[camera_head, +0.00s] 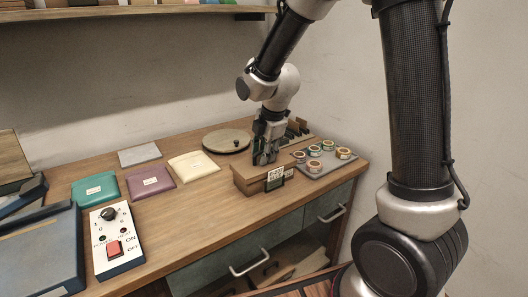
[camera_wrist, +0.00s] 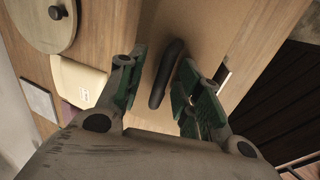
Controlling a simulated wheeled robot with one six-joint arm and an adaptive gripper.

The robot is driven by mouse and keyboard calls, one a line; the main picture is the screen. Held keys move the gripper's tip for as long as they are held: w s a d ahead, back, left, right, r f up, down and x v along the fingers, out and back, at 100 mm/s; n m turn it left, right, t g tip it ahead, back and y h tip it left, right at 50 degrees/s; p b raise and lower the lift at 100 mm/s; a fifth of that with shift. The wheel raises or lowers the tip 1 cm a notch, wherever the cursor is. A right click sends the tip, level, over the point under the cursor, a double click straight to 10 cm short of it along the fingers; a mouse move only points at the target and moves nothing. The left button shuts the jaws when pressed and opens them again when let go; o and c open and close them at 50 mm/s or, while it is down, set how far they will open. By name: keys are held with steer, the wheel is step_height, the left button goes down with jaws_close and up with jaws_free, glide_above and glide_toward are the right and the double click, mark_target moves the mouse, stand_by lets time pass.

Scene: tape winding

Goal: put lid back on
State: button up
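My gripper (camera_head: 264,159) points down over a long wooden box (camera_head: 250,181) near the table's right part. In the wrist view my gripper (camera_wrist: 162,80) is open. A dark, rounded bar handle (camera_wrist: 166,73) on a flat wooden top (camera_wrist: 208,35) shows between its fingers, with gaps on both sides. Whether that top is a lid lying on the box cannot be told. A round wooden disc with a dark knob (camera_head: 227,141), which looks like a lid, lies flat at the back of the table; it also shows in the wrist view (camera_wrist: 30,29).
Several tape rolls (camera_head: 343,153) stand on a grey tray (camera_head: 319,171) right of the box. A small label (camera_head: 275,175) is on the box front. Teal, purple and cream pouches (camera_head: 194,166) and a switch panel (camera_head: 114,238) lie left. Bare tabletop (camera_head: 190,215) lies in front.

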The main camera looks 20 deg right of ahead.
steer(key=v, duration=1.2)
steer(key=s+d+r+m, duration=0.1)
steer(key=s+d+m, duration=0.3)
steer(key=s+m, duration=0.3)
steer(key=s+d+r+m, duration=0.1)
steer(key=s+d+m, duration=0.4)
steer(key=s+m, duration=0.2)
steer(key=s+d+r+m+t+h, duration=0.1)
steer(key=s+d+m, duration=0.4)
steer(key=s+m, duration=0.2)
steer(key=shift+s+r, duration=0.2)
steer(key=shift+s, duration=0.9)
